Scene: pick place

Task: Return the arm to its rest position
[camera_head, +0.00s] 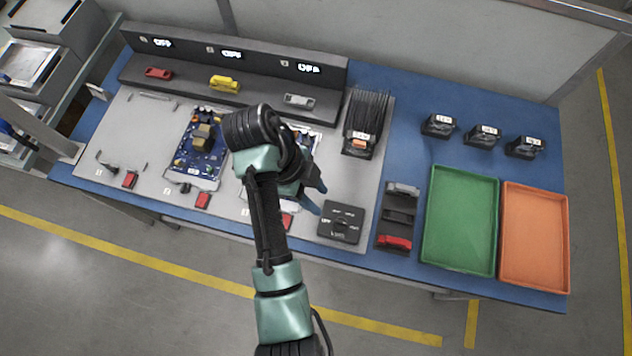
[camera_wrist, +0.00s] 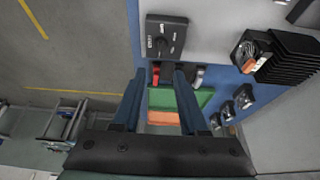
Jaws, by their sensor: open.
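My arm reaches up over the middle of the workbench in the head view. My gripper (camera_head: 316,196) is over the grey panel, left of and above the black selector box (camera_head: 341,222). In the wrist view my gripper (camera_wrist: 162,70) is open, its two blue fingers apart with nothing held between them. The selector box (camera_wrist: 166,38) shows beyond the fingertips there. My arm partly hides a circuit board (camera_head: 307,142) on the right of the panel.
The blue bench (camera_head: 408,165) carries a green tray (camera_head: 460,182), an orange tray (camera_head: 534,192) and several small black boxes (camera_head: 481,136). A circuit board (camera_head: 203,148), a black finned unit (camera_head: 366,122) and red switches (camera_head: 203,201) sit on the panel. A dark ledge (camera_head: 240,62) runs behind.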

